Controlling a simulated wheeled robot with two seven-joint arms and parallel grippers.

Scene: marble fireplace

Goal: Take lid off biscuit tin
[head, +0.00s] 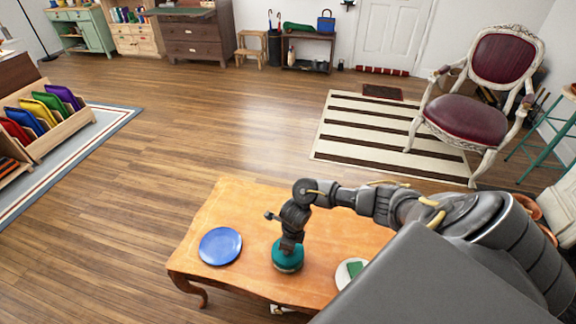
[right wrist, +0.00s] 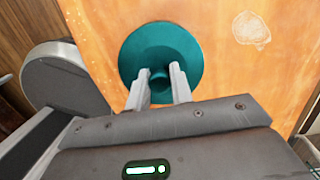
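The biscuit tin (head: 287,260) is round and teal and stands on the wooden table. Its round teal lid (right wrist: 160,52) with a small central knob (right wrist: 158,76) fills the middle of the right wrist view. My right gripper (right wrist: 159,80) points down at the lid, with its two fingers apart and the knob in line between them. A gap shows between the fingers, and I cannot tell whether they touch the knob. In the head view my right gripper (head: 290,245) is directly over the tin and hides part of its top. My left gripper is in neither view.
A blue plate (head: 220,246) lies on the table (head: 235,205) left of the tin. A white plate (head: 342,275) with a green item (head: 355,269) is to the right. The table's far left part is bare. A red chair (head: 468,118) stands beyond.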

